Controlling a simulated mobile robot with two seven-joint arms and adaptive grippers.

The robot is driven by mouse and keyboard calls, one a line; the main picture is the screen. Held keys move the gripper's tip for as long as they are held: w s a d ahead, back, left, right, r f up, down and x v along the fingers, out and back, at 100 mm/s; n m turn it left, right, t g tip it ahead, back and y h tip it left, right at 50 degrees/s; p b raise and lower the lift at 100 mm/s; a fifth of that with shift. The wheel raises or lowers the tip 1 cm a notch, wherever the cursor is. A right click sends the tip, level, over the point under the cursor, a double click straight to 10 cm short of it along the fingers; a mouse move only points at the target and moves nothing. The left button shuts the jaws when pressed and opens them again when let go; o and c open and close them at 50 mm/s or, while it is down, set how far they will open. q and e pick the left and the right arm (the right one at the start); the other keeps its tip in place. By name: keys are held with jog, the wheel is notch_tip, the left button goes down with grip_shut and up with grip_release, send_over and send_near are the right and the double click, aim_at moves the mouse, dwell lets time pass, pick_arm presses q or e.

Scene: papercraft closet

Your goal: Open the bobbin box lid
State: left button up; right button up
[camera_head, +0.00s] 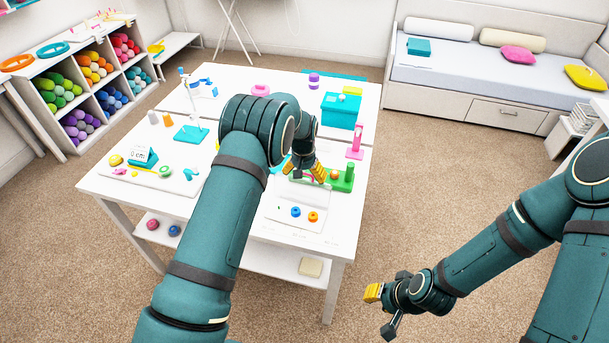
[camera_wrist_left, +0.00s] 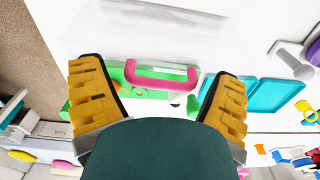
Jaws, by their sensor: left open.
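The bobbin box (camera_head: 281,215) is a clear box near the front right corner of the white table. A blue bobbin (camera_head: 295,211) and an orange bobbin (camera_head: 313,216) show in it. A pink handle (camera_wrist_left: 160,74) shows at its clear wall or lid (camera_wrist_left: 145,35) in the left wrist view. My left gripper (camera_head: 305,170) is open at the back of the box. In the left wrist view the handle lies between its yellow fingers (camera_wrist_left: 160,92), apart from both. My right gripper (camera_head: 376,306) hangs off the table's front right, clear of everything; its finger gap is unclear.
A green stand (camera_head: 348,178) is just behind the box, with a pink stand (camera_head: 355,142) beyond it. A teal bin (camera_head: 341,110) stands further back. A white board (camera_head: 150,178) with small items lies at the left. The floor right of the table is free.

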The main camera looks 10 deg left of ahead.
aim_at(304, 180)
pick_arm(q)
notch_tip(304, 180, up, 12)
jog(key=shift+s, duration=0.35)
jog(key=shift+f, duration=0.15)
jog(key=shift+n+h, duration=0.6)
jog(key=shift+h, duration=0.2)
jog(key=s+f+b, duration=0.1)
jog(key=s+f, duration=0.3)
jog(key=f, duration=0.1)
jog(key=s+f+b, duration=0.1)
jog(key=s+f, duration=0.2)
jog(key=f, duration=0.3)
jog(key=s+f, duration=0.4)
jog(key=f, duration=0.1)
jog(key=shift+s+d+f+b, duration=0.3)
jog(key=shift+s+f+b, duration=0.05)
jog(key=shift+b, duration=0.05)
jog(key=s+d+f+n+h+b, duration=0.1)
jog(key=s+d+f, duration=0.1)
jog(key=s, duration=0.8)
jog(key=s+d+f+t+h+b, duration=0.1)
jog(key=s+d+f, duration=0.2)
jog(key=s, duration=0.7)
jog(key=shift+f+n+b, duration=0.35)
jog(key=shift+n+b, duration=0.05)
